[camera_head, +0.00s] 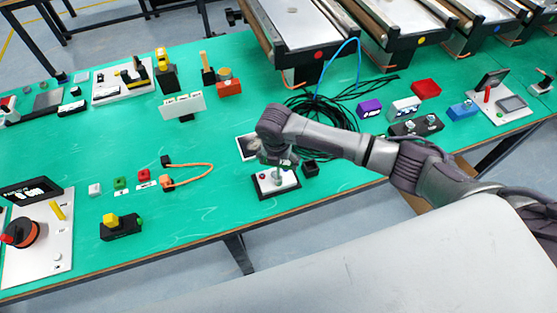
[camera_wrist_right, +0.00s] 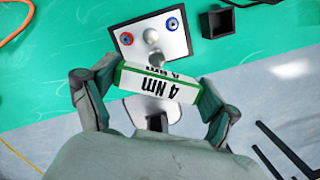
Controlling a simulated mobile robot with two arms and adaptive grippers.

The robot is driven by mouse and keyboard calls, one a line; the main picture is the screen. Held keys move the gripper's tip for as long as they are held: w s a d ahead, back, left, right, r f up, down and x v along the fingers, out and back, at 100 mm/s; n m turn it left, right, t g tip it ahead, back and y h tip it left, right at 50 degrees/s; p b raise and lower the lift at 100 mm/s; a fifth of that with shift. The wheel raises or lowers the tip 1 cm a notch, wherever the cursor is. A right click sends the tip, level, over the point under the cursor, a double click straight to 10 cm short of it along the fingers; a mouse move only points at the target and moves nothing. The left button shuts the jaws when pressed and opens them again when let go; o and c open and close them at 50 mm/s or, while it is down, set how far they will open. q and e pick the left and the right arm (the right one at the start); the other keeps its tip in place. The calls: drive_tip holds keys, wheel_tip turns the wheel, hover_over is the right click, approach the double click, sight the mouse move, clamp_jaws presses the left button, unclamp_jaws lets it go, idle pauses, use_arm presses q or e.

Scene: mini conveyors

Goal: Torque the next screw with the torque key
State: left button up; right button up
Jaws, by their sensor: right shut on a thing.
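My right gripper (camera_head: 278,157) is over a small white plate on a black base (camera_head: 262,184) near the front edge of the green table. In the right wrist view, the gripper (camera_wrist_right: 150,97) is shut on the torque key (camera_wrist_right: 160,84), a white block with green edges marked "4 Nm". The key's grey shaft points at the plate (camera_wrist_right: 135,27). The plate has a red-ringed screw (camera_wrist_right: 126,38), a blue-ringed screw (camera_wrist_right: 172,24) and a grey screw (camera_wrist_right: 150,35) between them. I cannot tell whether the key's tip touches a screw. My left gripper is not in view.
A small black box (camera_head: 310,168) stands just right of the plate. A coil of black cable (camera_head: 325,112) lies behind it. An orange cable loop (camera_head: 192,175) lies to the left, with small coloured blocks beside it. Conveyors (camera_head: 300,22) line the back.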

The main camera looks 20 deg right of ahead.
drive_tip(key=shift+f, duration=0.4)
drive_tip(key=shift+r+m, duration=0.2)
drive_tip(key=shift+m, duration=0.2)
drive_tip(key=m, duration=0.3)
drive_tip(key=shift+a+f, duration=0.1)
drive_tip(key=shift+f, duration=0.1)
drive_tip(key=m+g, duration=0.1)
drive_tip(key=m, duration=0.3)
drive_tip(key=shift+h, duration=0.3)
drive_tip(key=m, duration=0.4)
drive_tip(key=shift+g, duration=0.3)
drive_tip(key=m, duration=0.6)
drive_tip(key=shift+s+g, duration=0.1)
drive_tip(key=shift+g, duration=0.3)
drive_tip(key=m, duration=0.5)
drive_tip(key=shift+y, duration=0.4)
drive_tip(key=shift+r, duration=0.1)
